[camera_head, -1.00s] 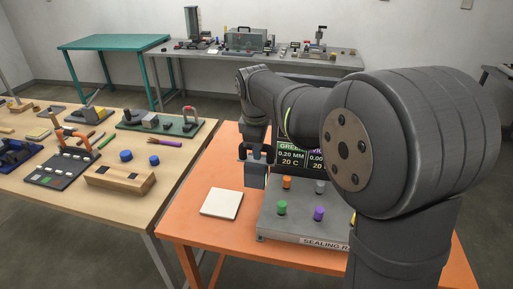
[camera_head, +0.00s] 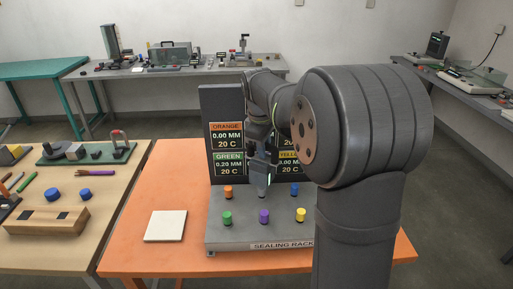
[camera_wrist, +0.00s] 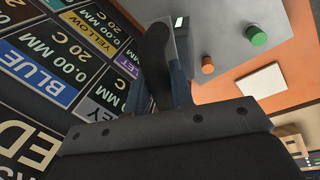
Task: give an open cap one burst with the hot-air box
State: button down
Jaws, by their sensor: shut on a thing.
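My gripper (camera_head: 262,160) is shut on a dark grey hot-air box (camera_head: 262,183) with a lit green strip, held over the back middle of the sealing rack (camera_head: 240,238). In the wrist view a dark handle-like part (camera_wrist: 154,60) sits between my fingers. Orange (camera_head: 228,191), green (camera_head: 227,218), purple (camera_head: 263,215), yellow (camera_head: 300,214) and blue (camera_head: 294,189) caps stand on the rack. The box or my arm hides the grey cap. The wrist view shows the orange cap (camera_wrist: 208,66) and green cap (camera_wrist: 258,39). I cannot tell whether the box touches a cap.
A white pad (camera_head: 166,226) lies on the orange table (camera_head: 160,185), left of the rack. A wooden table (camera_head: 95,227) with tools stands further left.

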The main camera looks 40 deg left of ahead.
aim_at(263, 160)
jog(key=shift+f, duration=3.6)
